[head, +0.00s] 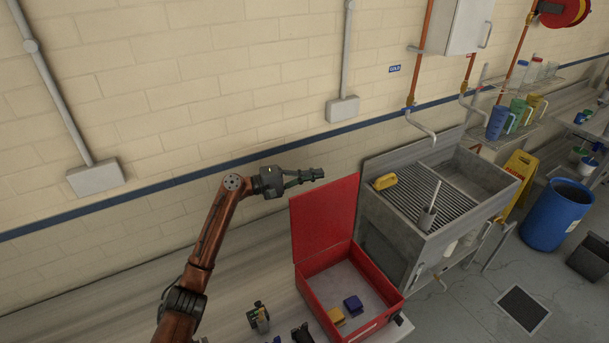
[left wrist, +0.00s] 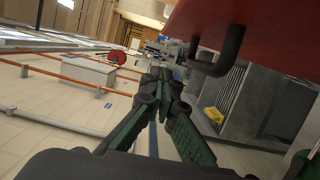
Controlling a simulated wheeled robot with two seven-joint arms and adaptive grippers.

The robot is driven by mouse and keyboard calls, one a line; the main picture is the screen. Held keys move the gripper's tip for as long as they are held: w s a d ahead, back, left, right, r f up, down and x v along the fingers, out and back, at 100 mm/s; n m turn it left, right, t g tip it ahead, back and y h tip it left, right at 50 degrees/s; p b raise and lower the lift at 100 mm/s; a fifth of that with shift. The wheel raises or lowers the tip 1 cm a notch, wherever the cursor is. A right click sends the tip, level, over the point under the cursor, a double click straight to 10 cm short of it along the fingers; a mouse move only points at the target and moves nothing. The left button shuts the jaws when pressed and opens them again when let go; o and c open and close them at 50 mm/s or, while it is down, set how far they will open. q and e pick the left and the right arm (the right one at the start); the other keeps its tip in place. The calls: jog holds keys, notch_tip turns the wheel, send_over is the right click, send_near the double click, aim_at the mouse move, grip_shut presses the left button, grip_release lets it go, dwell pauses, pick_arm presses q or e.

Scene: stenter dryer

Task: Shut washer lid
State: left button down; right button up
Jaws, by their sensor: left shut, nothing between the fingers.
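The red washer (head: 381,323) is an open-topped box near the bottom middle of the head view. Its red lid (head: 322,222) stands raised, roughly upright, along the back edge. My left gripper (head: 318,174) is beside the lid's top edge, shut and empty. I cannot tell whether it touches the lid. In the left wrist view the closed fingertips (left wrist: 165,72) are just below and left of the red lid (left wrist: 260,25). A dark bent handle (left wrist: 225,52) shows on the lid there.
A yellow block (head: 336,315) and a blue block (head: 353,304) lie inside the washer. A grey metal sink (head: 433,248) stands at its right. Small dark items (head: 258,317) are on the bench at its left. The wall (head: 240,80) runs behind.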

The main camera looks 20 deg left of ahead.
pick_arm(q)
jog(key=d+p, duration=0.1)
jog(key=d, duration=0.1)
jog(key=s+d+p, duration=0.1)
jog(key=d, duration=0.1)
jog(key=shift+s+r, duration=0.1)
jog(key=shift+r, duration=0.05)
jog(key=shift+s+d, duration=0.25)
jog(key=shift+d, duration=0.1)
